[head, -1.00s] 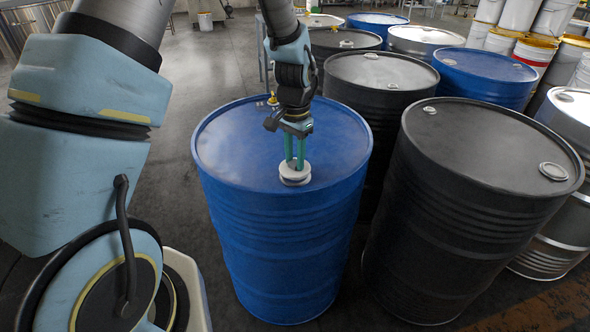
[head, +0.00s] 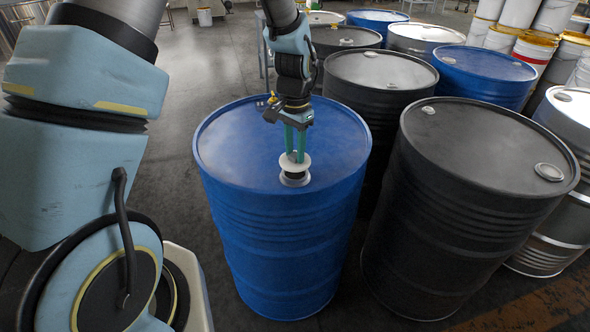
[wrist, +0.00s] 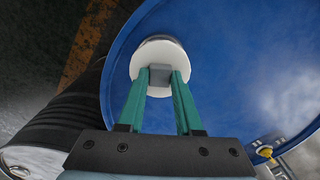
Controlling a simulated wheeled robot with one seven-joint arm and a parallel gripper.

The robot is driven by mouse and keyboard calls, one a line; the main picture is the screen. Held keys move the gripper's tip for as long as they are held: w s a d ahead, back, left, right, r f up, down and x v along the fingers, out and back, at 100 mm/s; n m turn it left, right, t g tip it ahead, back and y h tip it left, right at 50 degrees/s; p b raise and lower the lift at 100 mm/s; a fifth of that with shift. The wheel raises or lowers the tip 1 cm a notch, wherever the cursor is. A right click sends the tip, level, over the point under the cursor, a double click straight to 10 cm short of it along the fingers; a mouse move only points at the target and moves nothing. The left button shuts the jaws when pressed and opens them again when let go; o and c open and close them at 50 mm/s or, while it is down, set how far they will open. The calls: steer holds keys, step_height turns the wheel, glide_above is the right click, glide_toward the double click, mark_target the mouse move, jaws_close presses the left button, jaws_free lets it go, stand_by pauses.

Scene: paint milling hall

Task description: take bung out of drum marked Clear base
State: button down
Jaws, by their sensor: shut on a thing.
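A blue drum (head: 280,225) stands upright in the middle of the head view; no marking can be read on it. A pale round bung (head: 295,163) is above the light ring of the opening (head: 294,180) near the drum's front edge. My gripper (head: 296,155) points down with its green fingers shut on the bung's grip. In the wrist view my gripper (wrist: 160,78) holds the grey grip block on top of the white bung (wrist: 172,55). The bung hides most of the opening there.
A black drum (head: 480,200) is close on the right, with another black drum (head: 375,100) behind. Several blue and silver drums and stacked pails fill the back right.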

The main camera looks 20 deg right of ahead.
mark_target(295, 155)
steer(key=shift+r+p, duration=1.85)
steer(key=shift+r, duration=0.7)
steer(key=shift+f, duration=0.1)
